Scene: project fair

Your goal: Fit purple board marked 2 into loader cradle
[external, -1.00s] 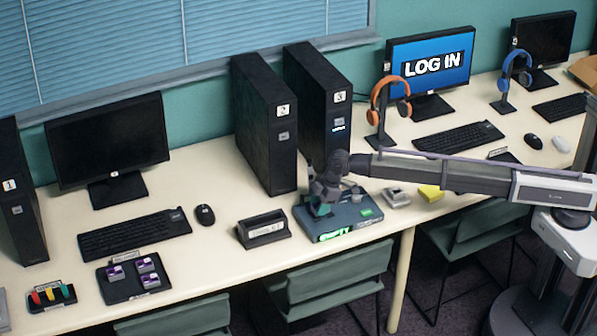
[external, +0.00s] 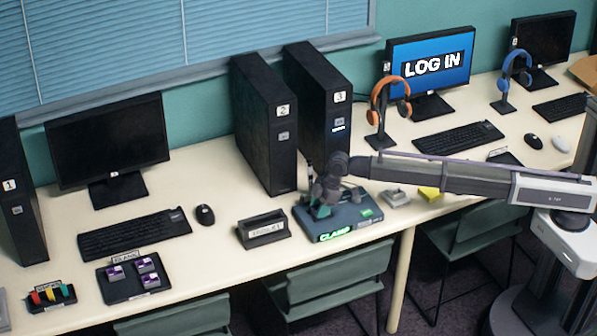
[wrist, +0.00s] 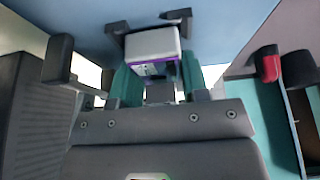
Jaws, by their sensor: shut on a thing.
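The loader (external: 352,222) is a blue-grey box on the desk with a lit green sign that appears to read CLAMP. My gripper (external: 322,208) is down over the loader's left part, and my wrist hides the cradle there. In the wrist view, my gripper's teal fingers (wrist: 158,64) are shut on a light block with a purple edge, the purple board (wrist: 153,43). Dark corner brackets (wrist: 116,30) stand close beside the board on the blue-grey surface. I cannot read a number on the board or tell whether it is fully seated.
A dark tray (external: 118,292) at left holds several purple-and-grey boards. A black labelled holder (external: 264,230) stands just left of the loader. Black towers (external: 270,150) stand behind. A grey block (external: 395,196) and a yellow block (external: 429,193) lie to the right.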

